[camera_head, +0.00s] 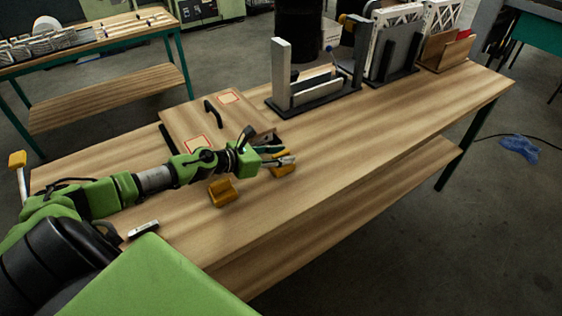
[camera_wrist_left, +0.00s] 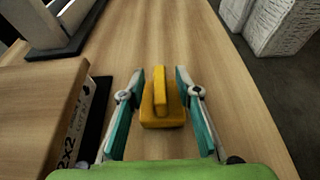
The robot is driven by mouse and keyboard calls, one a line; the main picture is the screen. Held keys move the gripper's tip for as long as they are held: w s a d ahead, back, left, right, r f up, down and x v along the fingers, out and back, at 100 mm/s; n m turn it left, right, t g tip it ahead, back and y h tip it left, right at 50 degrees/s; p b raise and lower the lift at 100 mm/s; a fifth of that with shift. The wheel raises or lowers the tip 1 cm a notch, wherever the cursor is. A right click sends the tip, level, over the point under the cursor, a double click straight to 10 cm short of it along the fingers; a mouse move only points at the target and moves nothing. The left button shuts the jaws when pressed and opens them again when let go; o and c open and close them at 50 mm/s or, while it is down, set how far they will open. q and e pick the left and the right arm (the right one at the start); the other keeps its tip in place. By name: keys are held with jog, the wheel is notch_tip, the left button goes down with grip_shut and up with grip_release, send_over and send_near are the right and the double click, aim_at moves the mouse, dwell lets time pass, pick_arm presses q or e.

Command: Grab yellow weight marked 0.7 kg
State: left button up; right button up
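Two yellow weights are on the wooden workbench (camera_head: 400,120). One weight (camera_head: 222,195) stands below my left forearm in the head view. The other weight (camera_head: 284,170) is at my left gripper (camera_head: 284,157), partly hidden by its fingers. In the left wrist view this weight (camera_wrist_left: 162,113), with an upright grip on a wider base, stands centred ahead between the fingers of my left gripper (camera_wrist_left: 160,90). The fingers are open, with a visible gap on each side of it. No mark is readable on either weight. My right gripper is not in view.
A wooden box (camera_head: 180,118) with a black handle lies behind my left arm. A dark-based fixture (camera_head: 312,98) and racks stand along the back edge. A small light-and-dark object (camera_head: 143,230) lies near the front. The bench right of the gripper is clear.

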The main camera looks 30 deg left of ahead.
pick_arm(q)
grip_shut()
jog(key=shift+w+r, duration=0.1)
jog(key=shift+r, duration=0.1)
